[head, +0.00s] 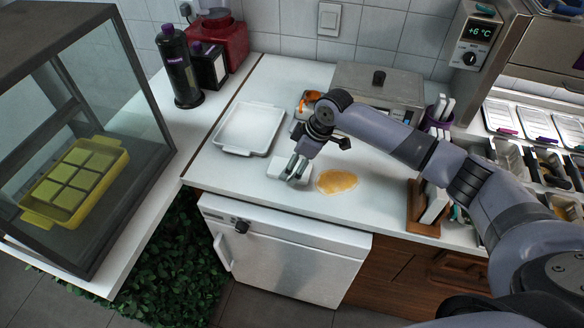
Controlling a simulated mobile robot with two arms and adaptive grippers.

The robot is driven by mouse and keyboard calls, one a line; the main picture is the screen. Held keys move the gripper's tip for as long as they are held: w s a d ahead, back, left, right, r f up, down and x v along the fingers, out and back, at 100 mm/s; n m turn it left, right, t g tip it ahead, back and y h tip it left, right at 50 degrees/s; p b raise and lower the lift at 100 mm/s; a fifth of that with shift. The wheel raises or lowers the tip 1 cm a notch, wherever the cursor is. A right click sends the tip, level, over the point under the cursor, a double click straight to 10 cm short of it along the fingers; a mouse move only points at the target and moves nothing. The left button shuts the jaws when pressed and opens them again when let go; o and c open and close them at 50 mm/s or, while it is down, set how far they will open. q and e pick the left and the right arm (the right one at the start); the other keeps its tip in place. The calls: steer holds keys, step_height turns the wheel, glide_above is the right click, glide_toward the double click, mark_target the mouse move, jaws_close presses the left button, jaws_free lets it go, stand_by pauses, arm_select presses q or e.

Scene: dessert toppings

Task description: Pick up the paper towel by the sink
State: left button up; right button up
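A small white folded piece, which looks like the paper towel (279,172), is at the front part of the white counter. My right gripper (297,170) reaches down from the right with its fingertips at this white piece, overlapping it in view. The two fingers are close together, but I cannot tell whether they are shut on it or just above it. An orange-yellow spill (338,181) lies on the counter just right of it. No sink can be made out clearly. My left gripper is not in view.
A white tray (222,149) sits behind and left of my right gripper. A metal box with a black knob (378,80) stands at the back. A glass case (140,110) with a yellow tray (36,217) is at left. Dark bottles (178,65) stand near the wall.

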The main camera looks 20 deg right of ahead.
steer(key=shift+x, duration=0.95)
steer(key=c, duration=1)
steer(key=shift+r, duration=0.1)
step_height(320, 180, up, 20)
steer(key=b, duration=0.2)
